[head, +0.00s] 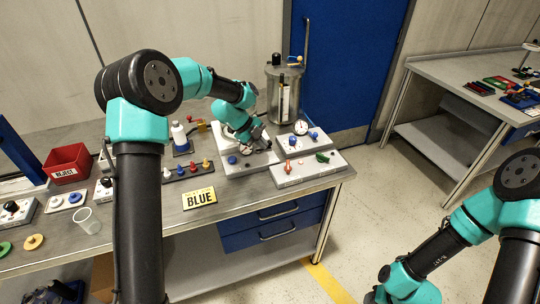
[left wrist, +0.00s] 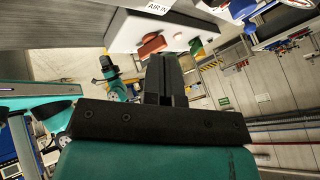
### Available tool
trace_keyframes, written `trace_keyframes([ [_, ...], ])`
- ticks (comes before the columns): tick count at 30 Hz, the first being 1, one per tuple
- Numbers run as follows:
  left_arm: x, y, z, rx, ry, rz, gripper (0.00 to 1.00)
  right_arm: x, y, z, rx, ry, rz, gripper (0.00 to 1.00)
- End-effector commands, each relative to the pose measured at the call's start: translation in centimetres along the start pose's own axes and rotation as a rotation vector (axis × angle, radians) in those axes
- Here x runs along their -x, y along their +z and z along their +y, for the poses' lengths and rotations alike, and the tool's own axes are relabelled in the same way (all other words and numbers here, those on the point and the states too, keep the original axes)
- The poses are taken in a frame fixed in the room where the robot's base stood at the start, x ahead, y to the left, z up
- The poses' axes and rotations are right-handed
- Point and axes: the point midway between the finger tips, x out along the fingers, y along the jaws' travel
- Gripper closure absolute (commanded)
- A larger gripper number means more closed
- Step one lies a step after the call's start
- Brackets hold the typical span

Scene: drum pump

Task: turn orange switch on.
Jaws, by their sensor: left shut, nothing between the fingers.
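The orange switch (head: 288,167) is a small orange lever on the top of a pale grey box (head: 310,174) at the right end of the bench. In the left wrist view it shows as an orange-red handle (left wrist: 152,46) on the box's face, beside the fingers. A green lever (head: 322,158) is on the same box, to the right of the orange one. My left gripper (head: 264,142) is shut and empty, behind and to the left of the orange switch, apart from it. Its closed fingers (left wrist: 165,80) also show in the left wrist view. My right gripper is outside the picture.
A gauge (head: 300,128) and blue knob (head: 313,135) are just behind the box. A metal drum (head: 284,92) stands at the back. A strip of coloured knobs (head: 188,171) and a yellow BLUE sign (head: 199,198) are to the left.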

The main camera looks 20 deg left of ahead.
Motion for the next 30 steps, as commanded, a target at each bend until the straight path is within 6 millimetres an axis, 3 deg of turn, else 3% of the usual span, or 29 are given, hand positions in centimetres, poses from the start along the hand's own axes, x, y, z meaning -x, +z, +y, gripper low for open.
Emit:
trace_keyframes([
  [3,1.9,0.5,-0.7,-0.001,-0.003,-0.002,1.00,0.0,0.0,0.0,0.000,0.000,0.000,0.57],
  [9,3.4,0.8,-1.2,0.001,-0.002,-0.002,1.00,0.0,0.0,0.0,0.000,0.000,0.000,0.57],
  [30,3.2,0.2,-1.6,0.073,-0.025,0.000,1.00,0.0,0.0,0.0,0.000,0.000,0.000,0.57],
])
